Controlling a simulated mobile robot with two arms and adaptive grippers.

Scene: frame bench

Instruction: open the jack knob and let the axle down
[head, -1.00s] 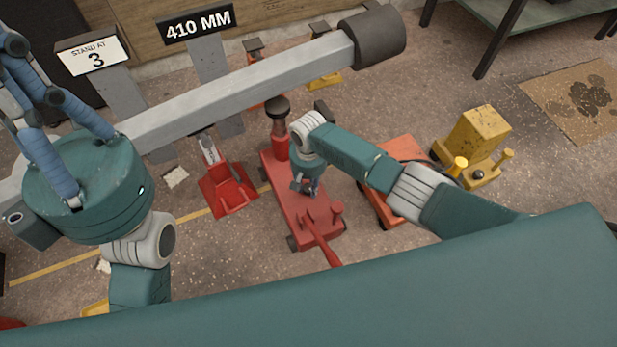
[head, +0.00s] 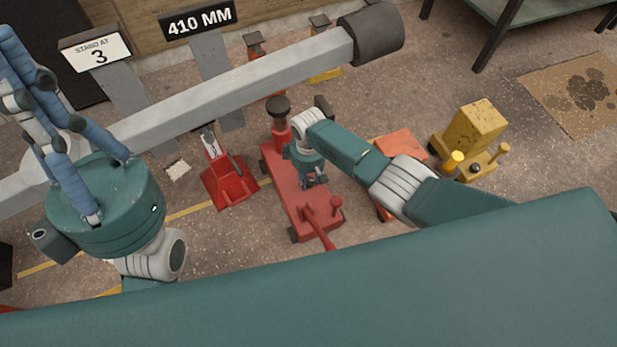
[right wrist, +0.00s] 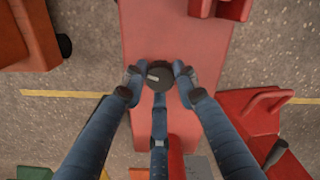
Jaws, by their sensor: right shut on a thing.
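The red jack (head: 296,200) stands on the floor below the grey axle (head: 230,88). Its dark round saddle (head: 278,105) shows at the axle's near side; I cannot tell if they touch. My right gripper (head: 315,182) is over the jack body. In the right wrist view its blue fingers close around the dark round jack knob (right wrist: 159,77), which has a pale mark. The knob is hidden by the gripper in the head view. My left gripper (head: 25,75) is raised at the upper left, away from the jack, its fingertips partly cut off by the frame.
A red stand (head: 229,183) is left of the jack and more stands are behind the axle. An orange-red block (head: 401,146) and a yellow machine (head: 475,135) are at right. Signs read "410 MM" (head: 197,20) and "STAND AT 3" (head: 96,51).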

